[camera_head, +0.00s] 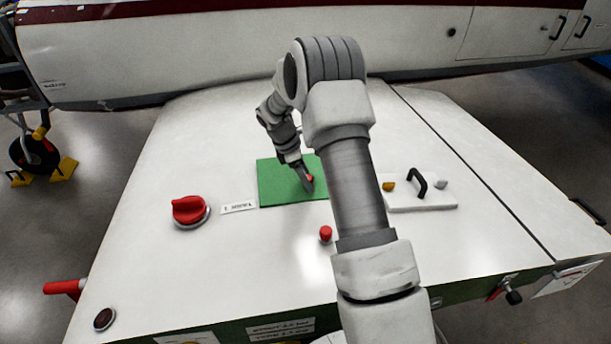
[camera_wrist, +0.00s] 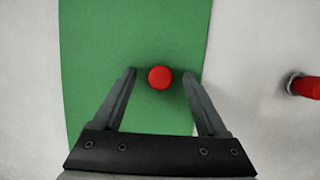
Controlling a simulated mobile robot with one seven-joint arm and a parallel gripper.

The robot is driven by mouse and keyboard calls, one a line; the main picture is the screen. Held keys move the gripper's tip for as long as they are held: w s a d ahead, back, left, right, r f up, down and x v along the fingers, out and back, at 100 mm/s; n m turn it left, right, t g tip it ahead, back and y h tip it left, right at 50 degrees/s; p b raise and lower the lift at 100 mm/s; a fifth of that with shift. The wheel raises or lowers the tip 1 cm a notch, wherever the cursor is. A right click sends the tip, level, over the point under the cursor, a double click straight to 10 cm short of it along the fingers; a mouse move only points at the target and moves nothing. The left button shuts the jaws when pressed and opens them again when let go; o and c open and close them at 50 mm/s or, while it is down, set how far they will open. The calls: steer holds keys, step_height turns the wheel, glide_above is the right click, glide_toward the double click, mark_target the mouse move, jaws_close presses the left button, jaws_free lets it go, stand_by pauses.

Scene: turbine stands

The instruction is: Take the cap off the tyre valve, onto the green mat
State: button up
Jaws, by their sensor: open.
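The green mat (camera_head: 275,192) lies flat on the white top, and it fills the middle of the wrist view (camera_wrist: 90,60). A small round red cap (camera_wrist: 159,77) shows over the mat between my fingertips, near the mat's right edge in that view. In the head view the red cap (camera_head: 310,178) is partly hidden by a finger. My gripper (camera_head: 304,177) is open, with a gap on each side of the cap. A short red post with a grey collar (camera_head: 325,234) stands off the mat, probably the valve; it also shows in the wrist view (camera_wrist: 303,86).
A large red knob (camera_head: 189,210) and a white label (camera_head: 238,207) are left of the mat. A white plate (camera_head: 425,205) with a black handle (camera_head: 418,184) and small yellow and grey pieces is to the right. The front of the white top is mostly clear.

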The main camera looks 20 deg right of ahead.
steer(key=shift+r, duration=0.1)
steer(key=shift+r+p, duration=2.3)
steer(key=shift+r, duration=1.1)
steer(key=shift+r, duration=0.1)
